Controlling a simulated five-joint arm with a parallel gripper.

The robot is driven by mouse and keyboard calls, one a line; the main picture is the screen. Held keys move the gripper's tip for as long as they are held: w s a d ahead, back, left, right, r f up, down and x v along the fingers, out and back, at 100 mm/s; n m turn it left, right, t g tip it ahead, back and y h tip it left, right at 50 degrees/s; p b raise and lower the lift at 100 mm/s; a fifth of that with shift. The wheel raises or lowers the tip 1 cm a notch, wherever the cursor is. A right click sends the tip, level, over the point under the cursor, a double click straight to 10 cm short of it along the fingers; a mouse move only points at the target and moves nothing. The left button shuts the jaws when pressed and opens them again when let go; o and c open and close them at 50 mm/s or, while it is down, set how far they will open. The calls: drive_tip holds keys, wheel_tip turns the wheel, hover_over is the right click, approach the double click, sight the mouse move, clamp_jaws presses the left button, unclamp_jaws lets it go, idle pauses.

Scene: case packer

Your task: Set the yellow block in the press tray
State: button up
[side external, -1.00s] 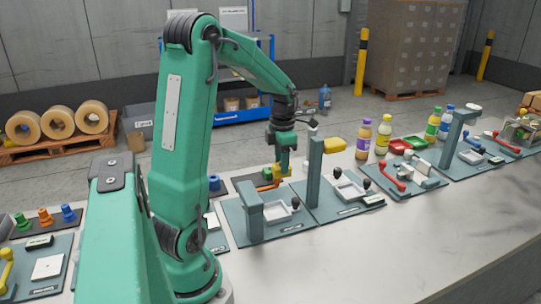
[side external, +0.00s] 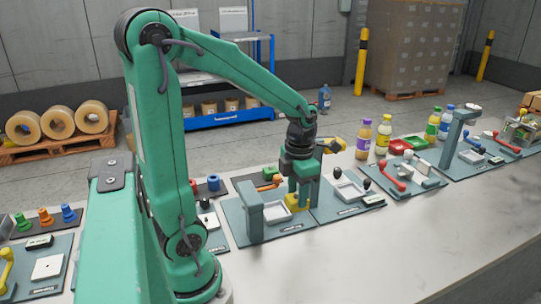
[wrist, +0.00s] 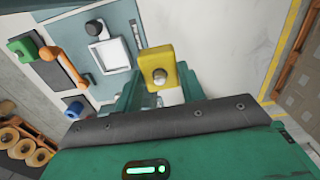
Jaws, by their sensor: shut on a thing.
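The yellow block (side external: 297,204) is between the fingers of my gripper (side external: 299,196), which is shut on it, low over the front stations. In the wrist view the yellow block (wrist: 157,62) has a round metallic knob. It shows to the right of a white-framed tray (wrist: 112,55). In the side view a white tray (side external: 272,214) lies just left of the block, on a teal base beside a grey post (side external: 251,208). Another white tray (side external: 349,191) lies to the right. I cannot tell whether the block touches anything below it.
The grey post with its overhanging arm stands close left of my gripper. Bottles (side external: 364,138) and red-handled stations (side external: 395,178) stand to the right. The front of the counter (side external: 400,245) is clear.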

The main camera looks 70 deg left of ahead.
drive_tip(key=a+f, duration=0.2)
drive_tip(key=a, duration=0.2)
drive_tip(key=a+f, duration=0.2)
drive_tip(key=a, duration=0.1)
drive_tip(key=s+a+f, duration=0.1)
drive_tip(key=a+f, duration=0.2)
drive_tip(key=a, duration=0.1)
drive_tip(key=shift+a, duration=0.3)
drive_tip(key=shift+f, duration=2)
drive_tip(key=shift+f, duration=0.15)
drive_tip(key=o, duration=1)
wheel_tip(320, 180, up, 12)
drive_tip(key=shift+r, duration=0.2)
